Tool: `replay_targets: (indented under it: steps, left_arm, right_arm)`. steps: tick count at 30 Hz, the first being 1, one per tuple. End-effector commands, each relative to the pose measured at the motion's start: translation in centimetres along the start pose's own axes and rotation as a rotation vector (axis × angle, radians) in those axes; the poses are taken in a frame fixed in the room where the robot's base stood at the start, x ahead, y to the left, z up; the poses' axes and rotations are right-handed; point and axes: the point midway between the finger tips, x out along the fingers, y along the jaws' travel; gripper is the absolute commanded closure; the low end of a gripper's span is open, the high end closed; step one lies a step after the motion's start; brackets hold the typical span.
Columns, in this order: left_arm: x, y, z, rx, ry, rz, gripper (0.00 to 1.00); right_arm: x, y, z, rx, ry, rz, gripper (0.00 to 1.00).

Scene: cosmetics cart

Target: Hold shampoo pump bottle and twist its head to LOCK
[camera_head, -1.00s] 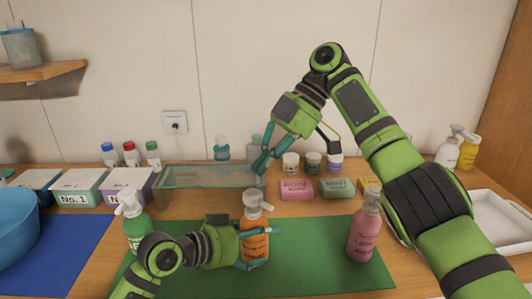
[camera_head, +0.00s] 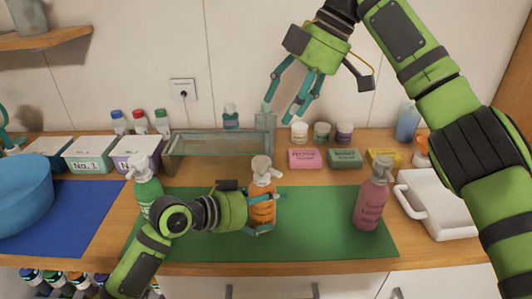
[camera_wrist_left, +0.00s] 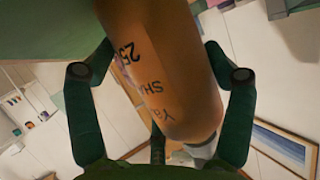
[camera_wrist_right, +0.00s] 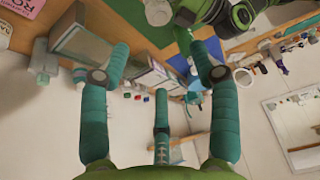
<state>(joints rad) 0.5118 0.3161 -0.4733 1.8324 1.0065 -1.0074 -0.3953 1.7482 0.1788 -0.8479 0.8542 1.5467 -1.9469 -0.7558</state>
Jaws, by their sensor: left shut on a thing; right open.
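The orange shampoo pump bottle (camera_head: 260,212) stands upright on the green mat (camera_head: 325,225), with its whitish pump head (camera_head: 262,168) on top. My left gripper (camera_head: 272,215) is shut around its body from the left. In the left wrist view the orange body (camera_wrist_left: 170,65) with dark lettering lies between the fingers. My right gripper (camera_head: 284,108) is open and empty, above and behind the pump head and apart from it. In the right wrist view its fingers (camera_wrist_right: 158,48) are spread with nothing between them. I cannot read any lock marking on the head.
A green pump bottle (camera_head: 147,190) stands left of the held one, partly behind my left arm. A pink pump bottle (camera_head: 372,195) stands to the right. A glass tray (camera_head: 215,160), soap boxes (camera_head: 305,158) and jars are behind. A white tray (camera_head: 440,205) is at the right.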

Motion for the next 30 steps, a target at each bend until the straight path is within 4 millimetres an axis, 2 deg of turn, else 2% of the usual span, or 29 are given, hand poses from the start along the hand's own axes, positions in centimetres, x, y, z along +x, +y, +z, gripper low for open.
replay_targets:
  steps: [5, 10, 24, 30]
  left_arm:
    - [0.0, 0.0, -0.1, 0.000, 0.002, 0.000, 0.63]
    - [0.0, 0.0, -0.1, 0.000, 0.002, 0.000, 0.63]
    - [0.0, 0.0, -0.1, 0.001, 0.002, 0.000, 0.63]
    - [0.0, 0.0, -0.1, 0.001, 0.002, 0.000, 0.63]
  right_arm:
    - [-0.1, -0.9, 0.3, 0.078, -0.045, 0.041, 0.38]
    - [1.0, -1.1, 0.4, 0.099, -0.055, 0.046, 0.38]
    - [9.6, -0.7, 0.9, 0.098, -0.054, 0.045, 0.38]
    - [11.6, -0.6, 1.0, 0.098, -0.053, 0.046, 0.38]
